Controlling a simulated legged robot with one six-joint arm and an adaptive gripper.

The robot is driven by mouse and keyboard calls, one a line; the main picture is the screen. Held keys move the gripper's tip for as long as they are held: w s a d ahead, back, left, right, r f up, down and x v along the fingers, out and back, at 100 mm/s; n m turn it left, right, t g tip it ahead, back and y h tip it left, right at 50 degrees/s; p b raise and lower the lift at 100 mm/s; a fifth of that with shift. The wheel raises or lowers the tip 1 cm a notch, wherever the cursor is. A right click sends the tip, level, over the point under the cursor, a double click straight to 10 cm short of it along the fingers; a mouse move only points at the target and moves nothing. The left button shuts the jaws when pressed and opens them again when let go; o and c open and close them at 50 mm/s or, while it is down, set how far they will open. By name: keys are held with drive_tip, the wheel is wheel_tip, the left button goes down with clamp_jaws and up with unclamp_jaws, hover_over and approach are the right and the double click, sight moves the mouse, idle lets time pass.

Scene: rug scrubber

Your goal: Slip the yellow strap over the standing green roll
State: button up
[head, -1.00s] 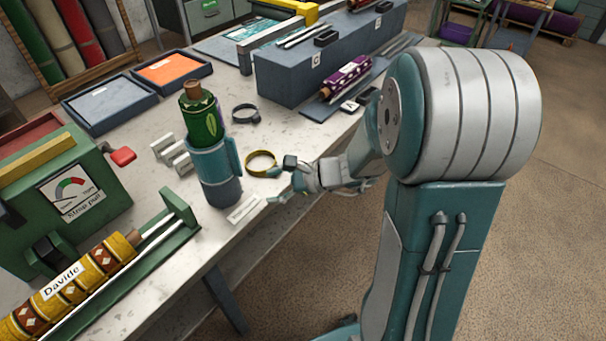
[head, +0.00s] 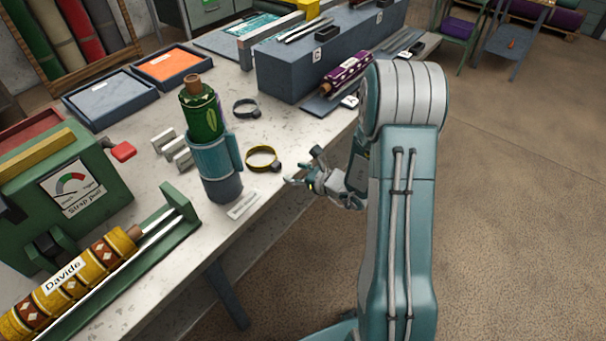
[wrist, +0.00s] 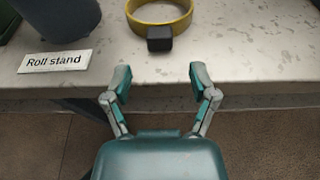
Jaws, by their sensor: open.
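The yellow strap (head: 262,148) is a closed ring with a dark buckle, lying on the table near its front edge. It also shows in the wrist view (wrist: 178,24), with its black buckle facing my gripper. The green roll (head: 201,115) stands upright in a teal and grey roll stand (head: 212,165), left of the strap. Only the stand's dark base (wrist: 55,15) shows in the wrist view. My gripper (head: 300,180) is open and empty, off the table's front edge. In the wrist view its fingertips (wrist: 158,80) are spread, apart from the strap and short of the buckle.
A dark strap (head: 246,108) lies behind the yellow one. White blocks (head: 172,147) stand left of the roll stand. A green strap-pull machine (head: 65,190) and a yellow roll marked Davide (head: 70,285) occupy the left. A grey box (head: 300,65) stands at the back.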

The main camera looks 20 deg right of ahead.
sight(279, 167)
drive_tip(key=shift+x, duration=3.05)
clamp_jaws()
drive_tip(key=shift+r, duration=2.5)
drive_tip(key=shift+s, duration=0.1)
